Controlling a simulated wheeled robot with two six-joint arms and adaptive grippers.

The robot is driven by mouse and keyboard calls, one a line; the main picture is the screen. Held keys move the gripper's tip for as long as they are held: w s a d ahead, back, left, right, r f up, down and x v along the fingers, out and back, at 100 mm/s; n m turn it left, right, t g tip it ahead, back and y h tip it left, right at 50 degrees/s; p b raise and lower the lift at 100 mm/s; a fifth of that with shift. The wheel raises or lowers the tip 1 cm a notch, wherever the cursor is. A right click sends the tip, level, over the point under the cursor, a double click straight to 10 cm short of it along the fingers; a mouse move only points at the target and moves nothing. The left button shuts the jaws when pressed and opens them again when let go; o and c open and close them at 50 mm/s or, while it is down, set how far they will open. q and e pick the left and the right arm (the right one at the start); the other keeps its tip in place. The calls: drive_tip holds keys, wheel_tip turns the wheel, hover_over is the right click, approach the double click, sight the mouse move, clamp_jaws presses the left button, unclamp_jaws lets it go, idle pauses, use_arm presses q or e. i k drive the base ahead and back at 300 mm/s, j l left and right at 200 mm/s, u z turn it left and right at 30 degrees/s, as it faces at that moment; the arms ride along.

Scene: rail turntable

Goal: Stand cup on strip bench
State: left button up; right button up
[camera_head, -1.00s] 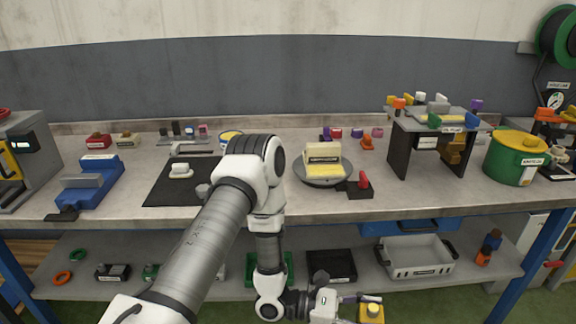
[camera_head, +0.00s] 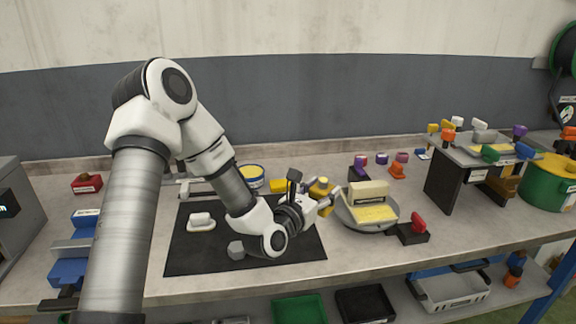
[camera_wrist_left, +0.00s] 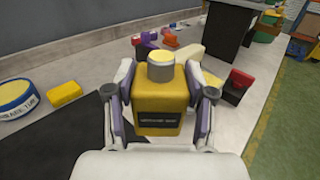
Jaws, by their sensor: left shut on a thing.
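My left gripper (camera_head: 325,193) is shut on a yellow block-shaped thing (camera_head: 321,187) with a round grey neck and yellow top, held upright. In the left wrist view, both fingers (camera_wrist_left: 160,88) press its sides and its yellow body (camera_wrist_left: 158,116) bears a dark label. I cannot tell whether this is the task's cup. It is above the workbench (camera_head: 370,258), between the black mat and the turntable; its exact height is unclear. A small dark-legged stand (camera_head: 443,180) at the right carries several coloured pieces; I cannot tell whether it is the strip bench.
The grey turntable (camera_head: 352,222) with a cream and yellow block is just right of the gripper. A red-handled black block (camera_head: 416,230) stands beside it. A black mat (camera_head: 190,255) lies below my arm. A green pot (camera_head: 545,188) stands far right. The front bench strip is clear.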

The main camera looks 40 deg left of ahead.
sight(326, 167)
drive_tip(key=i+j, duration=1.05)
drive_tip(key=i, duration=0.05)
